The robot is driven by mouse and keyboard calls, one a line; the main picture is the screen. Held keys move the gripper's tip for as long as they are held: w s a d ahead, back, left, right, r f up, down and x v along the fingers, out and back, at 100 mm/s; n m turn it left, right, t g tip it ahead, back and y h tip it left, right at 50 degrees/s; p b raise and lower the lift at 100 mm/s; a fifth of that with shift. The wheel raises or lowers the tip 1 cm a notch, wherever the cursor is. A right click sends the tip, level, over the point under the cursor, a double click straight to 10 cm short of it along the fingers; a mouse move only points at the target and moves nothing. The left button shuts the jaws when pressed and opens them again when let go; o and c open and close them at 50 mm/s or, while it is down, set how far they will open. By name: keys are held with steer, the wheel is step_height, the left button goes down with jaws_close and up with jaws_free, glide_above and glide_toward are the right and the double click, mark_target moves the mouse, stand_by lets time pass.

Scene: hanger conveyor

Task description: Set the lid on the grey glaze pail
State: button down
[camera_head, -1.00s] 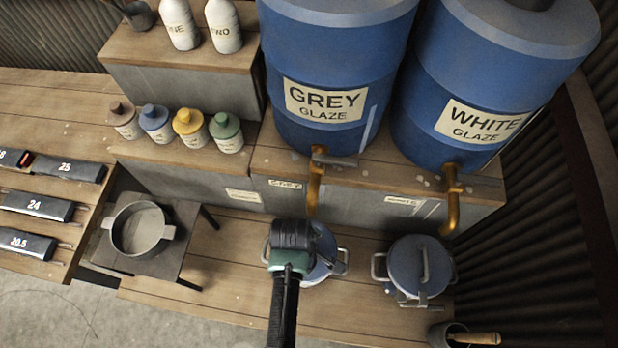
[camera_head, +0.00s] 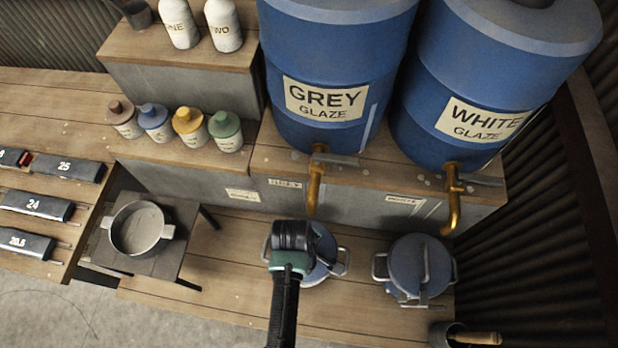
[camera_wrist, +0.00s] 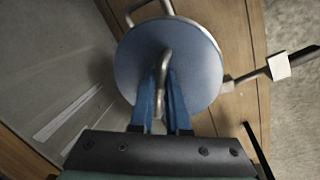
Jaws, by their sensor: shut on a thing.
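The blue round lid (camera_wrist: 190,50) fills the middle of the wrist view. My gripper (camera_wrist: 165,80) is shut on its bent metal handle, one blue finger on each side. In the head view, my gripper (camera_head: 300,268) hides part of the lid (camera_head: 322,252). The grey glaze pail (camera_head: 342,263) stands under the grey barrel's tap, mostly hidden by lid and arm; its side handles show. The lid lies over the pail's mouth and looks about level and centred. I cannot tell whether it touches the rim.
A second lidded pail (camera_head: 420,268) stands to the right, under the white glaze tap (camera_head: 452,195). The grey glaze barrel (camera_head: 330,75) and its brass tap (camera_head: 315,185) are just behind. An open grey pot (camera_head: 140,230) sits on a small stand to the left. A cup with a wooden-handled tool (camera_head: 462,338) is front right.

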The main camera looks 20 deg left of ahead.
stand_by(0.5)
steer(key=c, duration=1.1)
jaws_free()
steer(key=shift+c, duration=0.2)
steer(key=shift+o, duration=0.2)
steer(key=o, duration=0.5)
steer(key=r, duration=0.4)
steer(key=s+r, duration=0.1)
steer(key=r, duration=0.3)
steer(key=s+r, duration=0.1)
steer(key=r, duration=0.3)
steer(key=shift+s+a+r+b, duration=0.2)
steer(key=shift+a+r+b, duration=0.15)
steer(key=shift+b, duration=0.05)
